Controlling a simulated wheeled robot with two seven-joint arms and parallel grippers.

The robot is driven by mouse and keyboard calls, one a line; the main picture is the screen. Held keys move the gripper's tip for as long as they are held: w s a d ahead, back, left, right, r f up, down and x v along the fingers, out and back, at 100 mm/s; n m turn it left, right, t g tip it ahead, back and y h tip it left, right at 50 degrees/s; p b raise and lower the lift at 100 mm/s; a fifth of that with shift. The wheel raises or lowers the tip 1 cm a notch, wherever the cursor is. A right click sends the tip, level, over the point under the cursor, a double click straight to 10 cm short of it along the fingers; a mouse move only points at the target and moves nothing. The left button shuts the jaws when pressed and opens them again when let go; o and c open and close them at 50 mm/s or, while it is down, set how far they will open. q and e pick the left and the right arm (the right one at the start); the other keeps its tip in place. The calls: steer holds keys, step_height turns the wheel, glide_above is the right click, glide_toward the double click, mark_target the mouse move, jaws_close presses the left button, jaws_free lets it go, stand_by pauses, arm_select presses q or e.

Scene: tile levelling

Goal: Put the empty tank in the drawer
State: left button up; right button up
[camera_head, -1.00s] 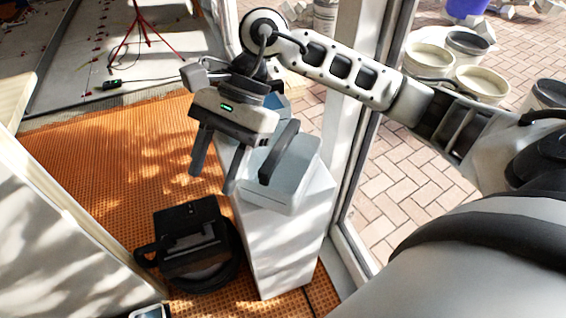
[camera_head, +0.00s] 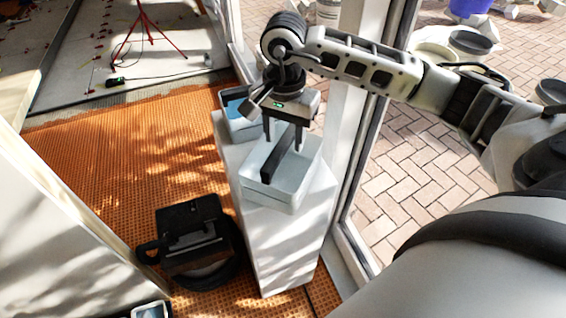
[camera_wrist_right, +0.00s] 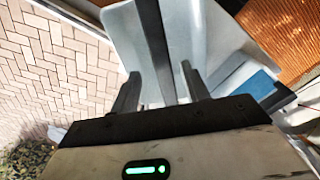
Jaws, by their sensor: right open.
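An empty pale tank (camera_head: 312,165), open at the top with a dark bar handle (camera_head: 278,158) across it, sits on a white pedestal (camera_head: 285,245). A second tank (camera_head: 233,118) with something blue inside stands behind it. My right gripper (camera_head: 283,146) is open over the empty tank, pointing down. In the right wrist view the dark bar (camera_wrist_right: 154,45) lies between the two open fingers (camera_wrist_right: 160,88). Whether the fingers touch it I cannot tell. I cannot make out a drawer with certainty. My left gripper is not in view.
A black machine (camera_head: 190,225) with a round base stands on the orange mat (camera_head: 105,150), left of the pedestal. A glass door frame (camera_head: 350,190) stands close on the right. A pale panel (camera_head: 45,240) fills the lower left. A red tripod (camera_head: 143,35) stands at the back.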

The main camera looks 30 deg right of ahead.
mark_target(283, 142)
steer(key=shift+w+f+p, duration=0.15)
steer(key=shift+f+p, duration=0.05)
steer(key=shift+f, duration=1.15)
steer(key=shift+w+f+p, duration=0.1)
steer(key=shift+f+p, duration=0.1)
steer(key=shift+f, duration=1.1)
jaws_close()
